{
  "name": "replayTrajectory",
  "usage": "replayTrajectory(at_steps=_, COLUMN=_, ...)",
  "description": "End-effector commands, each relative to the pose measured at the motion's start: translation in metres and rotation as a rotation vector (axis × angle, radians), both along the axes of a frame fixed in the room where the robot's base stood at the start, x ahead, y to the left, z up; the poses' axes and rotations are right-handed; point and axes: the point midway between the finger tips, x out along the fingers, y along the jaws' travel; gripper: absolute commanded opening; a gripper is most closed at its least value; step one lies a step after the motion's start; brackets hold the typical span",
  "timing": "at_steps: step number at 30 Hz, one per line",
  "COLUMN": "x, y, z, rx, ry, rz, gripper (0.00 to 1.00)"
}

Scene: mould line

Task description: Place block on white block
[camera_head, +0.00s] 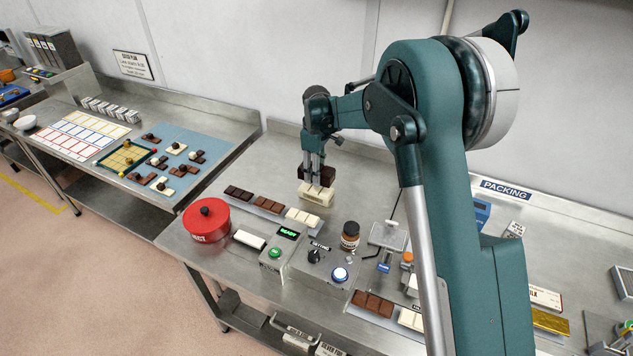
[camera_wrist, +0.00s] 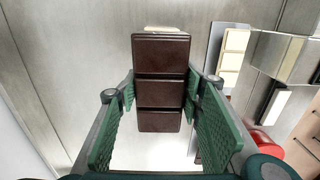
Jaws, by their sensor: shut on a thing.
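A dark brown block (camera_head: 325,172) of three segments is between the fingers of my gripper (camera_head: 316,170). In the wrist view the dark block (camera_wrist: 160,82) sits between the green ridged fingers of my gripper (camera_wrist: 160,100), which are shut on it. A white block (camera_head: 316,195) stands on the steel table right under the dark block. Only its pale far edge (camera_wrist: 165,28) shows in the wrist view; the rest is hidden. I cannot tell whether the two blocks touch.
A strip with dark, milk and white bars (camera_head: 270,205) lies in front of my gripper. A red round container (camera_head: 206,221), a control box with a green READY display (camera_head: 288,233) and a brown jar (camera_head: 350,236) stand nearer. The table behind the white block is clear.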

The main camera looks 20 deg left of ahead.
Motion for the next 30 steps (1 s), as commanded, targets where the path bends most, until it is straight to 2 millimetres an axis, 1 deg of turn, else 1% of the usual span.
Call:
replayTrajectory(at_steps=3, x=0.000, y=0.000, z=-0.006, rx=0.000, ry=0.000, rz=0.000, gripper=0.15)
replayTrajectory(at_steps=15, x=0.000, y=0.000, z=-0.009, rx=0.000, ry=0.000, rz=0.000, gripper=0.15)
replayTrajectory(at_steps=17, x=0.000, y=0.000, z=-0.013, rx=0.000, ry=0.000, rz=0.000, gripper=0.15)
replayTrajectory(at_steps=25, x=0.000, y=0.000, z=-0.039, rx=0.000, ry=0.000, rz=0.000, gripper=0.15)
replayTrajectory(at_steps=30, x=0.000, y=0.000, z=-0.044, rx=0.000, ry=0.000, rz=0.000, gripper=0.15)
